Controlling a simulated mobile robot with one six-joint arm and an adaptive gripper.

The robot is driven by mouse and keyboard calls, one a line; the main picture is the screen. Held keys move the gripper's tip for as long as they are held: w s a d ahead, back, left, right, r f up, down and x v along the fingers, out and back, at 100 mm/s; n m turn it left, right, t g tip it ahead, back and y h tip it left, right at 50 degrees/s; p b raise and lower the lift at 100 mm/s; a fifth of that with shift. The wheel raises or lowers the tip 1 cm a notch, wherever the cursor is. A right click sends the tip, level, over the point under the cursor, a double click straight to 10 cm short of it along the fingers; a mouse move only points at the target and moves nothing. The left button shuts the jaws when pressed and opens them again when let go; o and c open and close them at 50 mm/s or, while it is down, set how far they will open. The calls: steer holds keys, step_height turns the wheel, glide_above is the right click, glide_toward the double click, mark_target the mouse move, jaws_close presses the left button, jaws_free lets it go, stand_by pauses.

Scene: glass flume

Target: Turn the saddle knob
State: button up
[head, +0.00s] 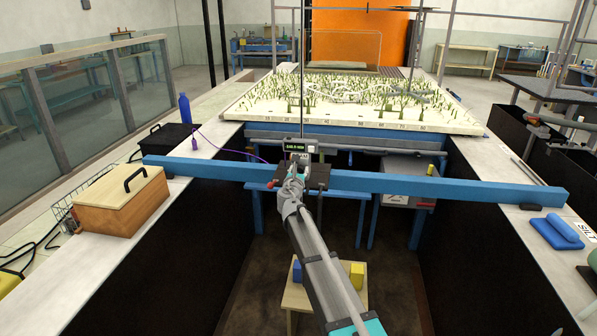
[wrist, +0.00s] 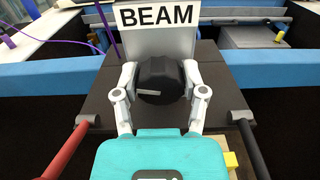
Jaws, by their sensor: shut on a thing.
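The saddle knob (wrist: 162,80) is a black ribbed round knob with a pale pointer line, in the middle of the wrist view. In the head view my gripper (head: 294,182) reaches the dark saddle (head: 318,178) on the blue beam (head: 430,187). My arm hides the knob there.
A small display (head: 301,146) stands over the saddle. A red handle (wrist: 68,150) and a black handle (wrist: 243,148) flank my gripper. A wooden box (head: 122,205) sits on the left ledge. A planted bed (head: 340,100) lies behind the beam.

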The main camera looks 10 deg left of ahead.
steer(key=shift+c, duration=0.3)
steer(key=shift+m, duration=0.3)
steer(key=m, duration=0.3)
steer(key=shift+d+m, duration=0.1)
steer(key=shift+m, duration=0.3)
steer(key=m, duration=1)
steer(key=shift+d+f, duration=0.1)
steer(key=m, duration=0.4)
steer(key=shift+f+m, duration=0.1)
steer(key=shift+m, duration=0.3)
